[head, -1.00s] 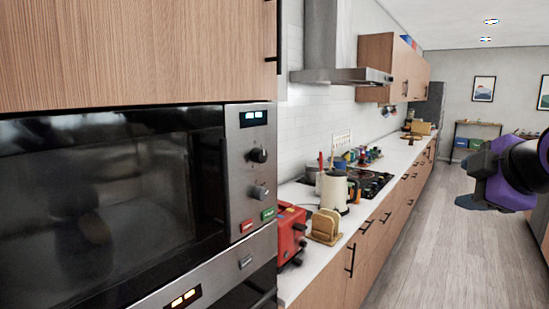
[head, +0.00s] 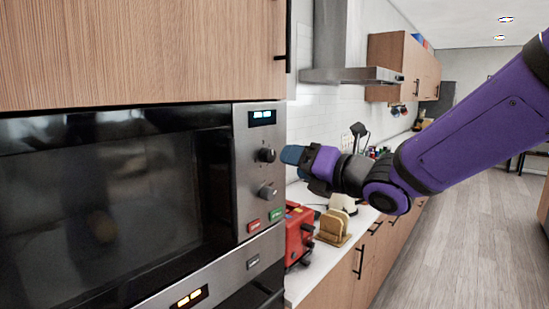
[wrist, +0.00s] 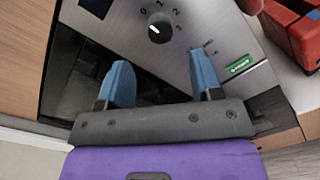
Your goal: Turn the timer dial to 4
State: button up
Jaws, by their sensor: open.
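The oven's upper black dial (head: 266,155) sits on the steel control panel below a lit display. In the wrist view this dial (wrist: 160,27) is ringed by printed numbers, with 0, 1, 2 and 3 readable; 4 is not readable. A white mark shows on the face of the dial. A lower dial (head: 267,192) is below it in the head view; in the wrist view it seems hidden behind the right finger. My gripper (head: 292,153) is just right of the panel in the head view. Its two blue fingers (wrist: 160,62) are apart, empty, and not around the dial.
Red and green buttons are below the dials; the green button (head: 276,215) also shows in the wrist view (wrist: 240,65). A red toaster (head: 299,235) and a rack of bread slices (head: 335,227) stand on the counter below my gripper. The floor at right is clear.

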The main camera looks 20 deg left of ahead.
aim_at(272, 156)
jog(key=x, duration=0.7)
jog(key=shift+w+d, duration=0.1)
jog(key=c, duration=0.9)
